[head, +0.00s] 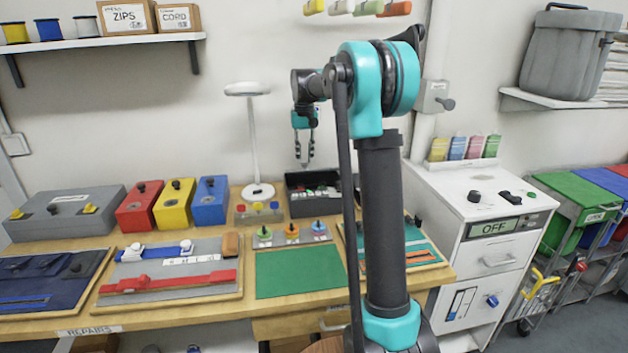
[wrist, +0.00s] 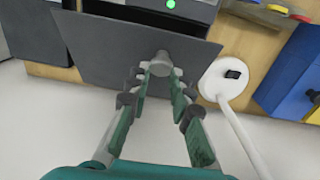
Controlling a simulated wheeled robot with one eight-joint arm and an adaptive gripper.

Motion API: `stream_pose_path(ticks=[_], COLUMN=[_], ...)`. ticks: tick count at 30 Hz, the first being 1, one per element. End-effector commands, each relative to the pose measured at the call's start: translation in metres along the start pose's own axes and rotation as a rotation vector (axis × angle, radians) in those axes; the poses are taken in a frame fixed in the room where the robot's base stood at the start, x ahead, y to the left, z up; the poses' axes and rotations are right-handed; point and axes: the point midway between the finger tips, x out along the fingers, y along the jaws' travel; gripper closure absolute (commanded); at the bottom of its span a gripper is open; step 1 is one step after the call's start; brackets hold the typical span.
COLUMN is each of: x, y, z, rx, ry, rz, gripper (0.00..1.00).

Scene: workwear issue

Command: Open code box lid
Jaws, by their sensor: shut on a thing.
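The code box is a dark box (head: 306,208) at the back of the bench, right of the white lamp. Its lid stands open in the head view, and small mixed items show inside. In the wrist view the lid (wrist: 125,50) is a flat dark grey panel with a round grey knob (wrist: 159,64). My gripper (wrist: 159,72) has its fingertips on both sides of this knob, shut on it. In the head view my gripper (head: 304,163) points down just above the back of the box. A green light (wrist: 171,4) shows on the box front.
The white lamp (head: 258,190) stands close to the box's left. Blue (head: 211,203), yellow (head: 173,207) and red (head: 139,209) boxes stand further left. Round coloured pieces (head: 292,231) and a green mat (head: 299,273) lie in front. My arm hides part of the bench right of the box.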

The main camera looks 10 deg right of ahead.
Motion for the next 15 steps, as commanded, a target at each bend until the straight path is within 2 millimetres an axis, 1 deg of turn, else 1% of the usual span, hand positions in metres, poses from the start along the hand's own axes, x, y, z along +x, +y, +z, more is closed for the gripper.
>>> stream_pose_path(ticks=[7, 15], x=[-0.001, -0.012], y=[0.0, 0.0], z=[-0.002, -0.012], rx=[0.0, 0.0], ry=[0.0, 0.001], rz=[0.0, 0.0], gripper=[0.93, 0.93])
